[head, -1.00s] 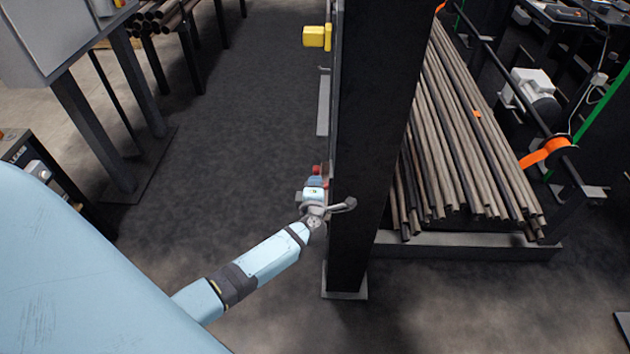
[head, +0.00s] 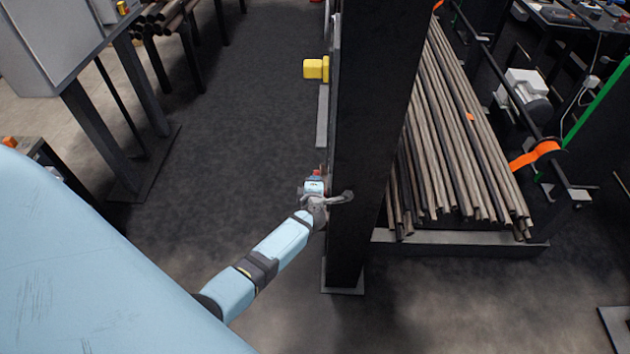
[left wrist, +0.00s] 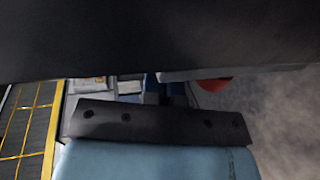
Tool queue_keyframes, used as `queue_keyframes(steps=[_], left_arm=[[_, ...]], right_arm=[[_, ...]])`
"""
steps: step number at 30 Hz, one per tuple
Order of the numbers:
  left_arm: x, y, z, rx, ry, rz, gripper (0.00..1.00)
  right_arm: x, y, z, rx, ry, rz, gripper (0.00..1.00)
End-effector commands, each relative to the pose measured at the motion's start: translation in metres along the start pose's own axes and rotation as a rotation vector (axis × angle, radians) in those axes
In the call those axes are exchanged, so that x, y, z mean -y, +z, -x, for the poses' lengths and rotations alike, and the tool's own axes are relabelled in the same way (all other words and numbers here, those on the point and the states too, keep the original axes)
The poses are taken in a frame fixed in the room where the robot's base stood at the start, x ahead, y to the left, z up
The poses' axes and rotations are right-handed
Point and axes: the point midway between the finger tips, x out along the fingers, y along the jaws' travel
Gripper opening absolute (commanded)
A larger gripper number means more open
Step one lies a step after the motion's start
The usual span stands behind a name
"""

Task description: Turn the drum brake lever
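My left gripper (head: 313,188) is at the left face of a tall dark post (head: 362,130), at the end of my light-blue arm. A small red part (head: 316,172) shows just beyond it, close to or touching it; a red rounded piece (left wrist: 214,85) also shows in the left wrist view. A grey curved bar (head: 340,197) sticks out to the right across the post, beside my wrist. I cannot tell which piece is the drum brake lever. The fingertips are too small and hidden to read, and a dark surface fills the top of the wrist view.
A yellow box (head: 316,68) and a grey strip (head: 322,115) are on the post's left side, farther up. A rack of long pipes (head: 455,140) stands right of the post. A grey cabinet (head: 50,45) on dark legs stands at left. The floor between is clear.

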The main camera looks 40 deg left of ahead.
Motion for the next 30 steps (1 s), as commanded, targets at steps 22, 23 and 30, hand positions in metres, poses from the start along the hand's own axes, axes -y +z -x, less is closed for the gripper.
queue_keyframes(steps=[22,23,30], left_arm=[[-0.0025,0.0002,-0.0088,0.0,0.001,0.0,0.0],[-0.0025,0.0002,-0.0088,0.0,0.001,0.0,0.0],[-0.0033,0.0003,-0.0053,0.001,0.001,-0.001,0.0]], right_arm=[[-0.0024,0.0009,0.0006,0.003,0.005,0.001,0.0],[-0.0024,0.0006,0.0007,0.003,0.005,0.0,0.0],[-0.0016,-0.0038,0.0027,-0.001,0.004,0.0,0.0]])
